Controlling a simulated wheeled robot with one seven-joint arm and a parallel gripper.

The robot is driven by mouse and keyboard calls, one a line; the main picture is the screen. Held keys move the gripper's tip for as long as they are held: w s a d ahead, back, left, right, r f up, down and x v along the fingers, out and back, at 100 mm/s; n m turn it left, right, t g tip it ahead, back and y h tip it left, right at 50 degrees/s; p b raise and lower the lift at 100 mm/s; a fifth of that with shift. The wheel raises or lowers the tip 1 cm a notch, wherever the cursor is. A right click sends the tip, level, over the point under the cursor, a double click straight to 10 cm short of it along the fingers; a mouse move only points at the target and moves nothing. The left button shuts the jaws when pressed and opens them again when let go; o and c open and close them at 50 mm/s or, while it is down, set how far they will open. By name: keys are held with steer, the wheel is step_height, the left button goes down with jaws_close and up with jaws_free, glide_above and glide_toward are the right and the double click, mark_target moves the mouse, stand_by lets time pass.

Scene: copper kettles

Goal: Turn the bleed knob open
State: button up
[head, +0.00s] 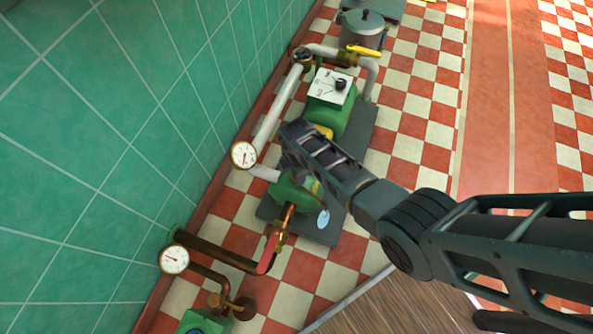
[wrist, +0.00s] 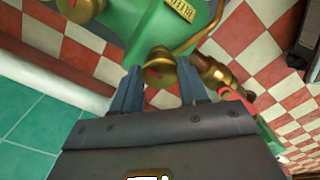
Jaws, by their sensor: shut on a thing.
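The bleed knob (wrist: 160,71) is a round brass knob with a red mark on its face, on the green pump body (wrist: 130,30) in the wrist view. My gripper (wrist: 160,88) has one blue-grey finger on each side of this knob and is shut on it. In the head view my gripper (head: 288,152) reaches in at the green pump (head: 292,190), and the knob is hidden behind it. How far the knob is turned is hard to tell.
A red lever (head: 267,254) on a brass valve stands below the pump. Two white gauges, one upper (head: 244,155) and one lower (head: 174,260), sit near the green tiled wall (head: 90,120). A white dial plate (head: 331,86) and yellow lever (head: 364,51) lie beyond. Checkered floor at right is clear.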

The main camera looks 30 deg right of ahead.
steer(key=o, duration=1.1)
steer(key=shift+c, duration=0.2)
step_height(320, 180, up, 8)
steer(key=p, duration=0.3)
steer(key=shift+f+p, duration=0.1)
steer(key=shift+p, duration=0.2)
